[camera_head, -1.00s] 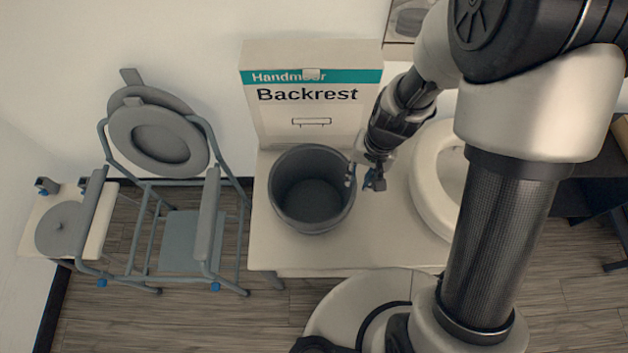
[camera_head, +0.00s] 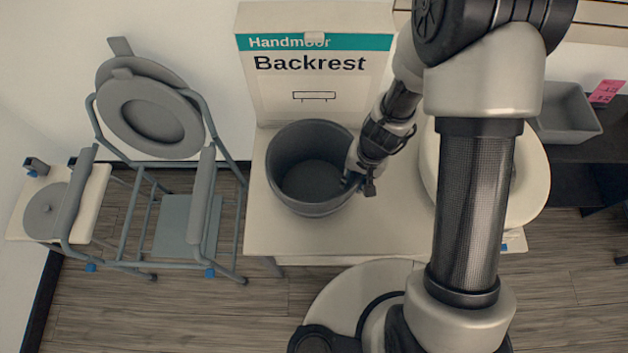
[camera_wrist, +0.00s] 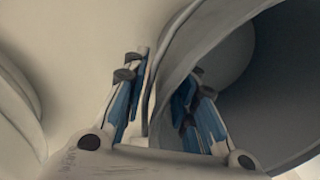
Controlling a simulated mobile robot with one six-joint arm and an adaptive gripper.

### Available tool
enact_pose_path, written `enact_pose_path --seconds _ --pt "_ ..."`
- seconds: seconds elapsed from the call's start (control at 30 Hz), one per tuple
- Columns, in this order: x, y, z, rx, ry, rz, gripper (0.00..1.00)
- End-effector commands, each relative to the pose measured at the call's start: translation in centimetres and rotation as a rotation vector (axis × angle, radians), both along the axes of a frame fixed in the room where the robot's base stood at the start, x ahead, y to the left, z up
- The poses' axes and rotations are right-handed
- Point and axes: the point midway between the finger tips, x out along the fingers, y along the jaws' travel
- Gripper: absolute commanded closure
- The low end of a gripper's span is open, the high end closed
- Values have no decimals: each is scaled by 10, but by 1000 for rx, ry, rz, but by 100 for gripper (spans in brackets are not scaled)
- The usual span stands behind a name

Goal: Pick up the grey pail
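The grey pail (camera_head: 309,199) stands upright on the white table, its open top facing up. My gripper (camera_head: 358,185) is at the pail's right wall, pointing down, with its fingers apart. One finger is inside the pail and the other is outside, to the right of the wall. In the wrist view, the pail (camera_wrist: 285,100) fills the right side. Its wall runs between the two blue-padded fingers of my gripper (camera_wrist: 160,78). I see no clear grip on the wall.
A white Backrest box (camera_head: 312,85) stands behind the pail. A white ring-shaped seat (camera_head: 532,185) lies to the right on the table (camera_head: 300,238). A grey commode chair (camera_head: 185,222) stands at left. A grey bin (camera_head: 568,125) sits on a dark shelf at right.

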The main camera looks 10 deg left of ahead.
Motion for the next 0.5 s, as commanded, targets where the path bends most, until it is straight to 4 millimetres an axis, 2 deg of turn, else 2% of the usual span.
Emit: enact_pose_path --seconds 0.03,0.1,0.33,0.5 --pt "0 1 -8 0 0 -1 74" --pt "0 1 -10 0 0 0 74" --pt "0 1 -8 0 0 0 75" --pt "0 1 -8 0 0 0 86"
